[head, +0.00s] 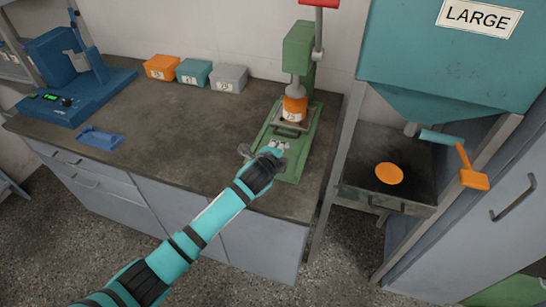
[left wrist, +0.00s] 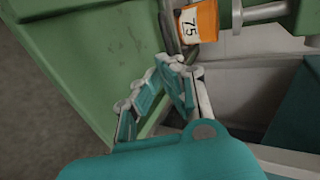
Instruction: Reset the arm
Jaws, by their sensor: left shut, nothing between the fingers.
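My left arm comes in from the lower left in the head view. My left gripper (head: 279,146) is shut and empty, above the front part of the green press base (head: 291,170). In the left wrist view the gripper's fingers (left wrist: 182,64) meet at the tips with nothing between them. Just beyond the tips is an orange container (left wrist: 203,20) marked 75, and the gripper looks apart from it. In the head view this orange container (head: 294,106) sits under the head of the green press (head: 299,48). My right gripper is not in view.
A blue machine (head: 68,82) and a small blue tray (head: 100,138) are at the left of the bench. Orange (head: 161,67), teal (head: 194,73) and grey (head: 229,78) boxes stand by the wall. At right, a teal hopper (head: 445,60) hangs over a dark tray (head: 362,187) holding an orange disc (head: 389,173).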

